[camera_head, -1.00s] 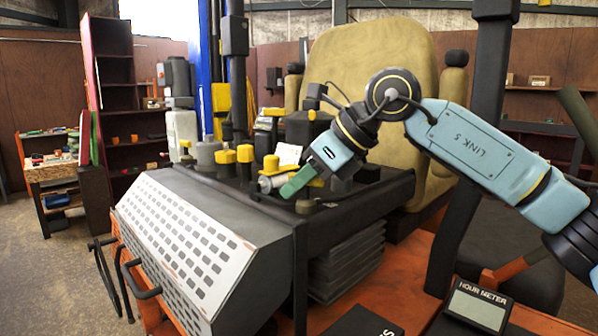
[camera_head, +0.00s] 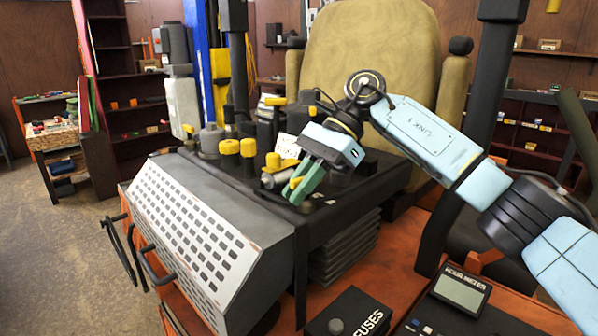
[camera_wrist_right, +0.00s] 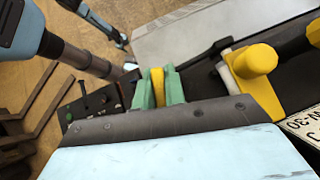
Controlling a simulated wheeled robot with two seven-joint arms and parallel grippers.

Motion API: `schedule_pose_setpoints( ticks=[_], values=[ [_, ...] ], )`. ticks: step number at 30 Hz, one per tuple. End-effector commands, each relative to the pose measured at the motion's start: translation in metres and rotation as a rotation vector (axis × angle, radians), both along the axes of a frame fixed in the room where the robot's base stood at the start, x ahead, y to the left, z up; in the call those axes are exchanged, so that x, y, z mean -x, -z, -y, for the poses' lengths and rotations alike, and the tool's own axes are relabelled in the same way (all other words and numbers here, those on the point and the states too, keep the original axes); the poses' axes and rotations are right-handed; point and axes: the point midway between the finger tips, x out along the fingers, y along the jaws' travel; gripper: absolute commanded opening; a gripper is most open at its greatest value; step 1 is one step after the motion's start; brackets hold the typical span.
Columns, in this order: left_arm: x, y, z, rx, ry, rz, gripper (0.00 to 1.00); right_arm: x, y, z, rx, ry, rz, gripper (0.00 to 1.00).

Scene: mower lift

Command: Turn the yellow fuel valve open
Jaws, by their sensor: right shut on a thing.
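The yellow fuel valve handle (camera_wrist_right: 158,84) stands between the two green fingers of my right gripper (camera_wrist_right: 159,92) in the right wrist view. The fingers touch it on both sides, so the gripper is shut on it. In the head view my right gripper (camera_head: 304,182) points down at the black tray beside a grey cylinder (camera_head: 277,177), and a bit of yellow valve (camera_head: 295,183) shows at the fingers. The valve's base is hidden by the fingers.
Yellow-capped posts (camera_head: 229,149) stand close to the left of the gripper. A yellow knob (camera_wrist_right: 255,60) is right of the fingers in the wrist view. A perforated grey cover (camera_head: 195,240) lies in front. A seat (camera_head: 370,60) rises behind. A fuse box (camera_head: 350,318) is at the bottom.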

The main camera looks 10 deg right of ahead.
Motion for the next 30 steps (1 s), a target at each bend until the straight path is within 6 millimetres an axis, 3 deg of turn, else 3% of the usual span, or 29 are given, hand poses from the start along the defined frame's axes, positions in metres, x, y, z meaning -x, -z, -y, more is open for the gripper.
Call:
schedule_pose_setpoints(
  ticks=[12, 29, 30],
  values=[
    [0.0, -0.016, 0.0, 0.0, 0.0, 0.0, 0.55, 0.002, -0.004, 0.001, -0.003, -0.198, 0.005, 0.0],
    [0.0, -0.018, 0.0, 0.0, 0.001, 0.0, 0.55, 0.002, -0.003, 0.002, -0.001, -0.231, 0.007, 0.0],
    [0.0, -0.018, 0.0, 0.0, 0.001, 0.0, 0.55, 0.002, -0.003, 0.002, -0.001, -0.231, 0.007, 0.13]
  ],
)
